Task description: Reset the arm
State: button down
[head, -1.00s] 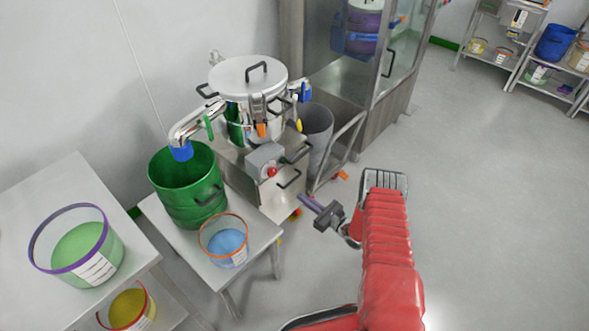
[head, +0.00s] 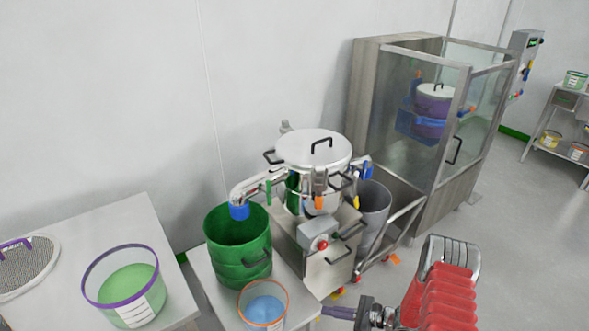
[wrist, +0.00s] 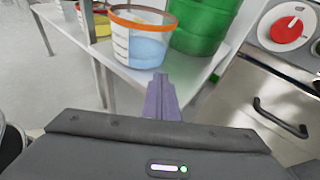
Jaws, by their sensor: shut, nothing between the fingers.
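My red arm (head: 440,300) reaches in from the lower right of the head view. My gripper (head: 330,312) is at the bottom edge of that view, beside the small steel table and in front of the granulator. In the wrist view my gripper's purple fingers (wrist: 162,98) are together with nothing between them. They point toward the table edge, below a clear bucket of blue material (wrist: 145,45) with an orange rim. I cannot tell the exact gap between fingertips and table.
The steel granulator (head: 315,170) has a lidded bowl. A green drum (head: 240,262) stands on the small table (head: 212,290) beneath its outlet. A bucket of green powder (head: 125,290) stands on the left table (head: 60,235). A glass-sided cabinet (head: 375,95) stands behind. Floor at right is clear.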

jog(key=s+d+r+n+h, duration=0.1)
jog(key=s+r+n+h, duration=0.3)
jog(key=r, duration=1.3)
jog(key=s+d+r+n+h, duration=0.1)
jog(key=s+r+n+h, duration=0.4)
jog(key=s+r+n, duration=0.5)
jog(key=s+d+r+n+h, duration=0.1)
jog(key=s+r+n+h, duration=0.3)
jog(key=r, duration=2)
jog(key=shift+s+d+r+n, duration=0.15)
jog(key=shift+s+n, duration=1.65)
jog(key=shift+s, duration=1.95)
